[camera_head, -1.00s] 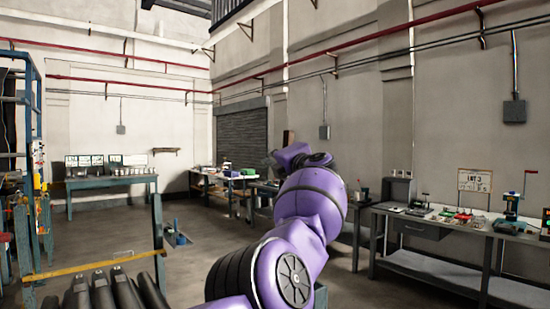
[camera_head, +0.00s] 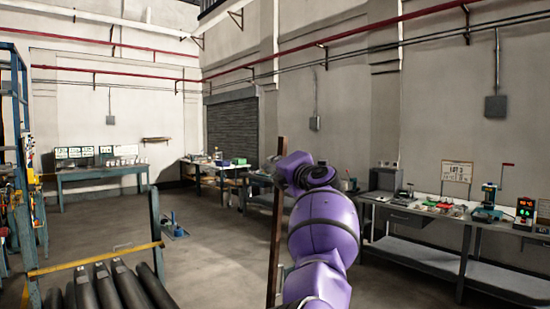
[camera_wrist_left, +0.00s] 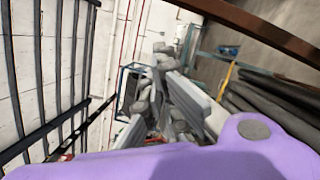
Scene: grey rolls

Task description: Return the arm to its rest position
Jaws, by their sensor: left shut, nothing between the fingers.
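My left arm (camera_head: 324,226) is purple and rises from the lower middle of the head view, bent at the top. Its wrist end (camera_head: 295,165) stands beside a thin brown upright post. The fingers cannot be made out in the head view. In the left wrist view, my left gripper (camera_wrist_left: 160,50) shows as grey finger parts near the middle, shut and empty. The purple wrist link (camera_wrist_left: 170,163) fills the bottom of that view. My right arm and gripper are not in view.
Dark grey rolls (camera_head: 112,287) lie on a rack with a yellow bar (camera_head: 95,259) at lower left. The brown post (camera_head: 276,230) stands close to the arm. A grey workbench (camera_head: 420,215) stands right, a blue-grey table (camera_head: 100,172) far left.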

